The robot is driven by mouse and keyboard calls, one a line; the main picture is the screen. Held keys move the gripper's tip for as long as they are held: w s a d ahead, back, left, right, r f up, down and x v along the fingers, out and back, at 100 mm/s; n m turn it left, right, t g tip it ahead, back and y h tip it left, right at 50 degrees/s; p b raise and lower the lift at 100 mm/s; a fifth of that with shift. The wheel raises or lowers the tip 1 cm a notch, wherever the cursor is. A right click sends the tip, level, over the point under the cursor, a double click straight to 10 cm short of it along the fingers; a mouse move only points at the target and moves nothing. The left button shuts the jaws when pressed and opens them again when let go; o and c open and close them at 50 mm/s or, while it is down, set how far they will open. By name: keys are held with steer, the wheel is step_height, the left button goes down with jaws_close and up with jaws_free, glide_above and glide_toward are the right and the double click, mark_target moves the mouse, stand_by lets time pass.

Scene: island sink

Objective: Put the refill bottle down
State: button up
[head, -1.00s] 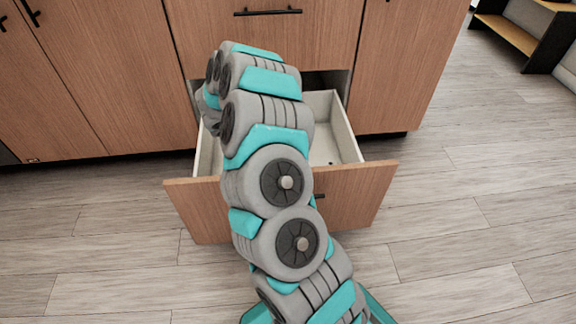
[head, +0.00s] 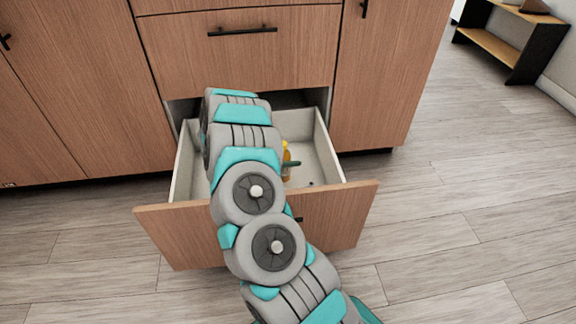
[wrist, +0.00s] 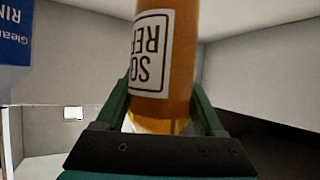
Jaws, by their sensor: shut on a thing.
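The refill bottle is amber-orange with a white label; it fills the middle of the wrist view (wrist: 178,50). A small orange part of it shows in the head view (head: 286,152), inside the open drawer (head: 345,208). My gripper (wrist: 163,105) is shut on the bottle, with one dark green finger on each side. In the head view only a green finger of my gripper (head: 291,164) shows beside the bottle, to the right of my arm. The rest of my gripper is hidden behind the arm. I cannot tell whether the bottle touches the drawer floor.
A blue labelled thing (wrist: 14,35) is at the left edge of the wrist view. The drawer walls stand close around my gripper, and a closed drawer (head: 240,55) is above. A dark shelf (head: 510,45) stands at the far right. The wooden floor on the right is clear.

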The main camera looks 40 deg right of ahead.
steer(key=shift+f, duration=1.55)
steer(key=shift+f, duration=0.1)
steer(key=o, duration=1.5)
